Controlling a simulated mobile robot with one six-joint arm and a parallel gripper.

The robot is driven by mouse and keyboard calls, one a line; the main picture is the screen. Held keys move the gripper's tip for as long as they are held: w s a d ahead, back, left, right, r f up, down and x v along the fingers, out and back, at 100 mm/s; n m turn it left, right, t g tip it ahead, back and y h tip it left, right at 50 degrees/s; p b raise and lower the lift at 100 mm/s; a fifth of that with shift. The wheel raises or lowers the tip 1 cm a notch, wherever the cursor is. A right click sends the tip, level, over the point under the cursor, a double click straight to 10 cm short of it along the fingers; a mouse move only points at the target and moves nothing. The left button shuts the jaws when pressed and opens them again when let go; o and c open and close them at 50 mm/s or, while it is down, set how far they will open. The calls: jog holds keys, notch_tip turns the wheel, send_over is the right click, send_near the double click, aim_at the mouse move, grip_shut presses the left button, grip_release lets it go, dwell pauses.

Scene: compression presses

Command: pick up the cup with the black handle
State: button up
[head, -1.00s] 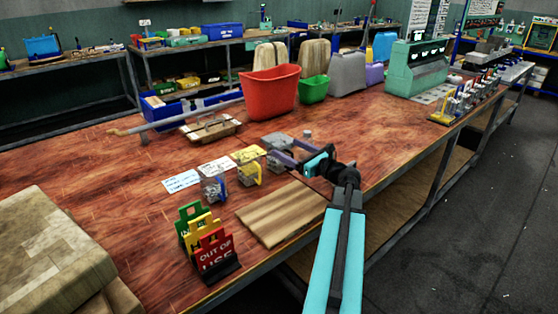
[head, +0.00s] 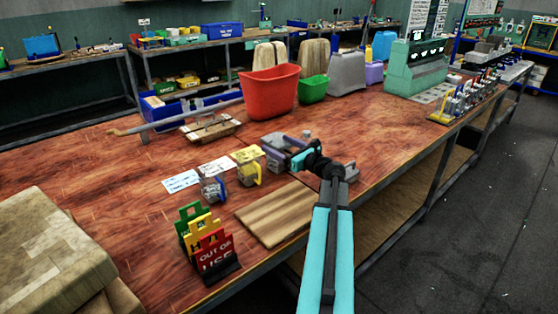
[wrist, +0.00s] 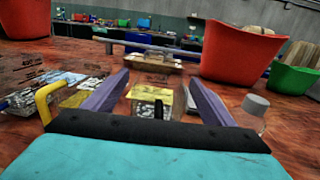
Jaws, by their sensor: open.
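The cup with the black handle (wrist: 158,108) is in the wrist view, in front of my gripper (wrist: 157,80), with its handle between the two purple fingers. The cup looks clear with a yellow patch. The fingers are spread on either side of it, and no contact shows. In the head view my gripper (head: 270,148) is low over the bench; the black handle cannot be made out there. A cup with a yellow handle (head: 251,167) stands to its left, also at left in the wrist view (wrist: 45,103). A cup with a blue handle (head: 214,188) stands further left.
A clear jar with a grey cap (wrist: 254,105) stands close by the right finger. A red bucket (head: 268,92) and a green bin (head: 313,89) stand behind. A wooden board (head: 275,214) lies in front, with an out-of-use sign (head: 215,252) at the front edge.

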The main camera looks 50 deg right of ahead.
jog(key=shift+c, duration=0.3)
jog(key=c, duration=1.5)
jog(key=shift+r, duration=0.35)
jog(key=shift+c, duration=0.2)
notch_tip(320, 180, up, 9)
jog(key=shift+r, duration=0.15)
dwell(0.5)
